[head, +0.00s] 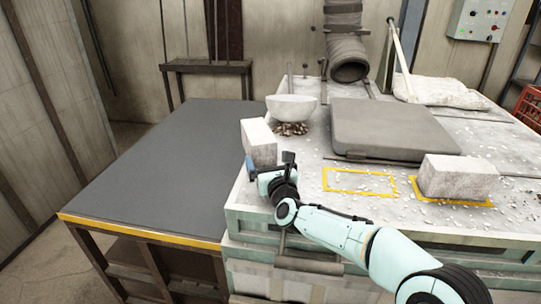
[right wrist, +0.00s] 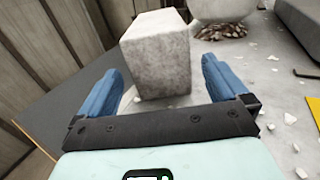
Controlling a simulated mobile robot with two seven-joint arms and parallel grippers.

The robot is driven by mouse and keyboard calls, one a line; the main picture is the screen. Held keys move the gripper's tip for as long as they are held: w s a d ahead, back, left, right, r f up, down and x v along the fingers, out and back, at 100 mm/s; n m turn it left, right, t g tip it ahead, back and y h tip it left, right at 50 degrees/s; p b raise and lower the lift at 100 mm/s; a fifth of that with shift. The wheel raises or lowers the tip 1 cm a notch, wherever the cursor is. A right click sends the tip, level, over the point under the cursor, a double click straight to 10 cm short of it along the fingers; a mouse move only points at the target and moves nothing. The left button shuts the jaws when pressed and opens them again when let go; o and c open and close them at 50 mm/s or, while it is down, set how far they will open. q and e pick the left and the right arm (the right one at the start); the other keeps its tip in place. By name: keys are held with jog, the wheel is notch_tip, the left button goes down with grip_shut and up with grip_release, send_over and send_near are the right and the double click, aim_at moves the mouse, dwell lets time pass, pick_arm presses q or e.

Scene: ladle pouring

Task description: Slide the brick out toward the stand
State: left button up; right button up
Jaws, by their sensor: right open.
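A pale grey brick (head: 258,143) stands upright at the left edge of the white work table (head: 300,185), beside the dark bench. My right gripper (head: 268,164) is open just in front of it. In the right wrist view the brick (right wrist: 158,58) shows between the two blue fingers, seemingly a little beyond their tips; I see no contact. A second pale block (head: 458,178) lies at the right in a yellow outline. An empty yellow outline (head: 360,183) is marked left of that block. A dark stand with rods (head: 205,68) is at the back wall. My left gripper is out of view.
The dark bench (head: 150,165) at the left is bare, with a yellow front edge. Behind the brick are a white bowl (head: 291,107) and brown lumps (head: 291,129). A grey slab (head: 390,128) fills the table's middle. White chips are scattered about.

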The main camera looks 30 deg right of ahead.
aim_at(265, 156)
jog(key=w, duration=0.1)
jog(key=w+p, duration=0.1)
jog(key=w, duration=0.2)
jog(key=shift+w+d+r+p, duration=0.15)
jog(key=shift+w+d+p, duration=0.2)
jog(key=shift+d, duration=0.05)
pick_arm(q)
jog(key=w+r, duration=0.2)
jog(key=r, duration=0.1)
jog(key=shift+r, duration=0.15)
pick_arm(e)
jog(key=shift+w+d, duration=0.1)
jog(key=shift+w, duration=0.3)
jog(key=c, duration=1.6)
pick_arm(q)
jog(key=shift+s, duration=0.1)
